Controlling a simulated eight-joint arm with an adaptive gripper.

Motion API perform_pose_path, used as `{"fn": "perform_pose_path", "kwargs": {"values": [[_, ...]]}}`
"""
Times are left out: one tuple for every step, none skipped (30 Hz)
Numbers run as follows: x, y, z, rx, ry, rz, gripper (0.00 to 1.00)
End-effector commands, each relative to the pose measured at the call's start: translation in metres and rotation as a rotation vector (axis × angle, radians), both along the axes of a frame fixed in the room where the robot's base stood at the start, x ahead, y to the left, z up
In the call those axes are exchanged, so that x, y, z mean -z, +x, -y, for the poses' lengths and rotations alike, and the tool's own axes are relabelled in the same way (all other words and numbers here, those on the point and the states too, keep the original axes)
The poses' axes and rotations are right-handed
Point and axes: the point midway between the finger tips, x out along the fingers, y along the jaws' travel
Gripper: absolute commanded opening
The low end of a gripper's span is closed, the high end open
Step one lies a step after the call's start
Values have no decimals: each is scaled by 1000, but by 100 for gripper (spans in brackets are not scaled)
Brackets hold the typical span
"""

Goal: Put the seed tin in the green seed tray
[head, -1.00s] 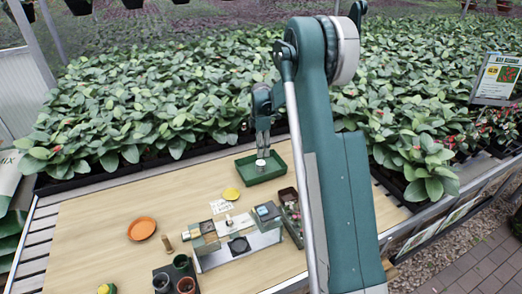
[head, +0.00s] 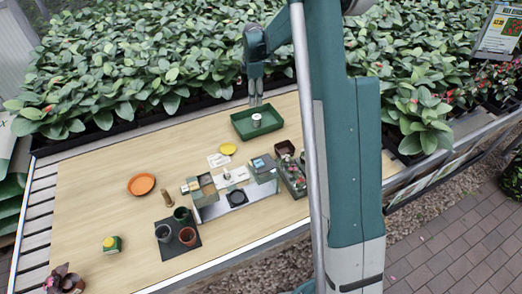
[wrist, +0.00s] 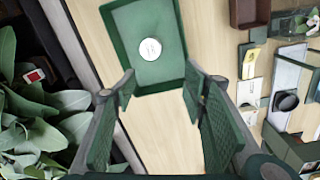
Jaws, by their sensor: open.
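The seed tin (head: 256,121), a small round can with a pale lid, stands upright inside the green seed tray (head: 238,129). In the wrist view the tin (wrist: 150,49) shows lid-up on the floor of the tray (wrist: 118,44), apart from its walls. My gripper (head: 255,101) is above the tray, clear of the tin. In the wrist view its two fingers are spread with nothing between them (wrist: 160,88).
Leafy plants line the bench's back edge. The bench's left part is mostly clear.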

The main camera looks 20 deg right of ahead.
Motion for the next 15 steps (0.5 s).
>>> {"fn": "perform_pose_path", "kwargs": {"values": [[-12,-7,-5,19,0,9,43],[-18,-10,-8,32,0,15,43],[-25,-15,-11,49,-1,24,43],[-31,-19,-14,63,-1,28,43],[-36,-22,-16,76,-1,34,43],[-44,-27,-19,93,-1,42,43],[-49,-31,-22,106,0,48,43],[-55,-35,-25,119,0,55,43],[-62,-40,-28,135,1,61,43],[-67,-44,-31,148,2,67,43],[-72,-48,-33,160,2,73,43],[-79,-53,-37,178,4,81,43],[-84,-58,-40,190,4,88,43],[-88,-62,-42,204,5,93,43],[-95,-68,-45,221,7,100,43]]}}
